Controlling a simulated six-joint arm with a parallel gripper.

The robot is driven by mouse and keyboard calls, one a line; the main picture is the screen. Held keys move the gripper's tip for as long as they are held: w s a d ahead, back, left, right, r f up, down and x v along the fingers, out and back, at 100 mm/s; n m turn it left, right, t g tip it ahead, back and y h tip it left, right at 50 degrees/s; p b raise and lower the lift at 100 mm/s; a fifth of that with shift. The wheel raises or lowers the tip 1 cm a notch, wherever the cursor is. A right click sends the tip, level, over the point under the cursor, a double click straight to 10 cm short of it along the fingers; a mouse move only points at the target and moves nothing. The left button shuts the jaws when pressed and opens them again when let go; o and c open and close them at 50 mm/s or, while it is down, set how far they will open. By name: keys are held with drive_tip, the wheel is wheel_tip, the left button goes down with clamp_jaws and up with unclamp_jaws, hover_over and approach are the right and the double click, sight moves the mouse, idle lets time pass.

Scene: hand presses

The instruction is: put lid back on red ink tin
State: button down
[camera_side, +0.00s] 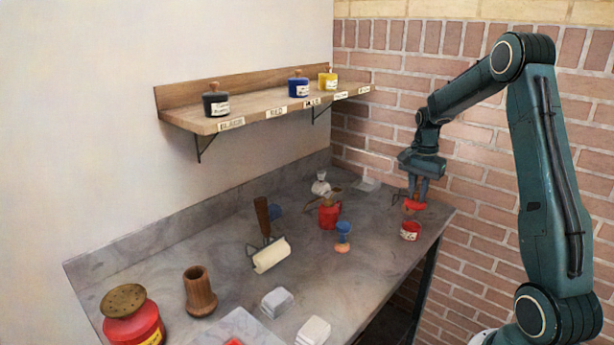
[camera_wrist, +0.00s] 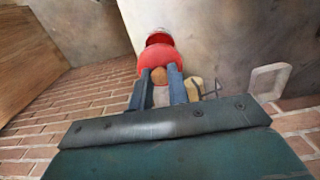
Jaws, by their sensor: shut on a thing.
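My gripper (camera_side: 416,199) is shut on the red lid (camera_side: 415,205), holding it by its knob above the right end of the bench. The open red ink tin (camera_side: 410,231) stands on the bench near the right edge, with a pale label. The lid is above the tin and apart from it, slightly to its upper right in the side view. In the wrist view, my gripper (camera_wrist: 161,84) has the wooden knob between its fingers, and the red lid (camera_wrist: 153,64) hides part of the tin (camera_wrist: 159,38).
A wall shelf (camera_side: 258,107) holds black, blue and yellow tins; its board is bare above the RED label. On the bench stand a red can (camera_side: 328,216), a blue-topped stamp (camera_side: 343,236), a roller (camera_side: 271,255), a wooden pot (camera_side: 200,292) and a red canister (camera_side: 133,327).

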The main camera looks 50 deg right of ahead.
drive_tip(key=shift+f, duration=0.1)
drive_tip(key=shift+f, duration=3.05)
drive_tip(key=shift+f, duration=0.2)
idle(0.5)
drive_tip(key=c, duration=0.8)
unclamp_jaws()
drive_tip(key=shift+o, duration=0.2)
drive_tip(key=shift+r, duration=0.2)
drive_tip(key=shift+r, duration=3.3)
